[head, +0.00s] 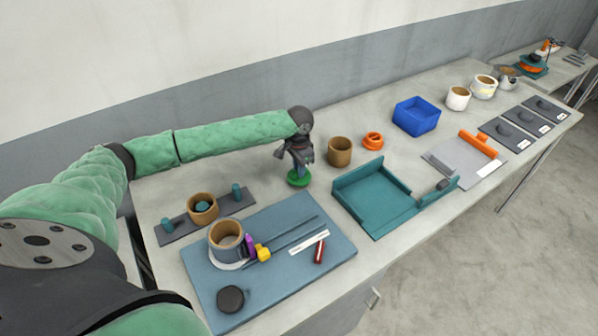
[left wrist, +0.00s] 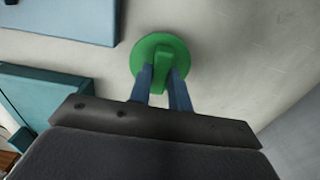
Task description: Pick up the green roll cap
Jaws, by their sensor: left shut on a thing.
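The green roll cap (head: 299,178) is a bright green disc with a raised bar across its top. In the head view it is at the back of the table, right under my left gripper (head: 299,168). In the left wrist view the cap (left wrist: 149,47) shows with its bar between the two fingers of my left gripper (left wrist: 162,77). The fingers are shut on the bar. I cannot tell whether the cap touches the table or is slightly above it. My right gripper is not in view.
A tan roll (head: 340,152) stands close to the right of the cap. A teal tray (head: 376,202) and a blue mat (head: 208,283) with a roll and small tools lie in front.

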